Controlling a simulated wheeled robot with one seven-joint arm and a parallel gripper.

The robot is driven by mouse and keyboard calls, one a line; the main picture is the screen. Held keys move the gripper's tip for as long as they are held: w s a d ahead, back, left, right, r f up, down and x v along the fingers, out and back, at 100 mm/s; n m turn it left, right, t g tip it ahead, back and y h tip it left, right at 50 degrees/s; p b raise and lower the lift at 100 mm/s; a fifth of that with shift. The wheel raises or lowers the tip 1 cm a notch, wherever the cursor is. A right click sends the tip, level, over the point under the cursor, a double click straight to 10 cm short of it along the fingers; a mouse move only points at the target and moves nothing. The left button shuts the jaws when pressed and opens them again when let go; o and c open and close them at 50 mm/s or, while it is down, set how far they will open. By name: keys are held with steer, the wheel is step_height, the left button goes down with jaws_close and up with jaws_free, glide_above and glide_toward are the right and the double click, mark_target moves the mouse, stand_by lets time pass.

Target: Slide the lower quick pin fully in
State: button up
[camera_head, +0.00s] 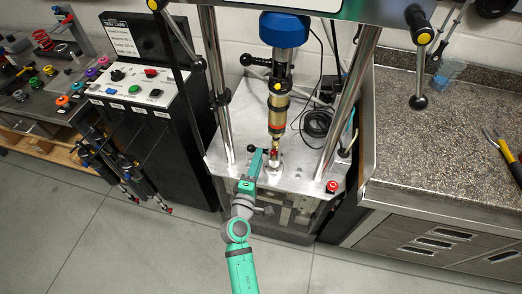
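The gold and black shock absorber (277,112) hangs upright below the blue cylinder (284,28) of the dyno. Its lower end meets a small metal clevis mount (274,160) on the silver base plate. A small red spot (273,151) shows at that lower joint; it may be the lower quick pin, but it is too small to tell how far in it sits. My green gripper (263,157) is just left of the mount, at the joint's height. Its fingertips are small and partly merge with the mount, so I cannot see whether they are open or touch the pin.
Two chrome columns (215,80) flank the shock. A black-knobbed lever (258,61) sticks out left, above my gripper. A red button (332,187) sits at the plate's front right. A control cabinet (150,130) stands left, a stone-topped counter (440,130) right.

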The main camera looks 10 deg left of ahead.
steer(key=shift+s+a, duration=0.15)
steer(key=shift+s, duration=1.05)
steer(key=shift+s+f, duration=0.15)
steer(key=shift+f, duration=0.05)
steer(key=s+d+f+m+g+y, duration=0.1)
steer(key=s+d+f+m+y, duration=0.2)
steer(key=s, duration=0.6)
steer(key=s+f+m+g, duration=0.15)
steer(key=s+f, duration=0.25)
steer(key=s, duration=0.5)
steer(key=s+d+r+m, duration=0.1)
steer(key=s+r+m, duration=0.3)
steer(key=s, duration=0.5)
steer(key=s+d+r+m, duration=0.2)
steer(key=s+r+m, duration=0.3)
steer(key=s, duration=0.5)
steer(key=m, duration=0.2)
steer(key=shift+d+m, duration=0.3)
steer(key=shift+m, duration=0.05)
steer(key=shift+s+d+r, duration=0.1)
steer(key=shift+s, duration=0.1)
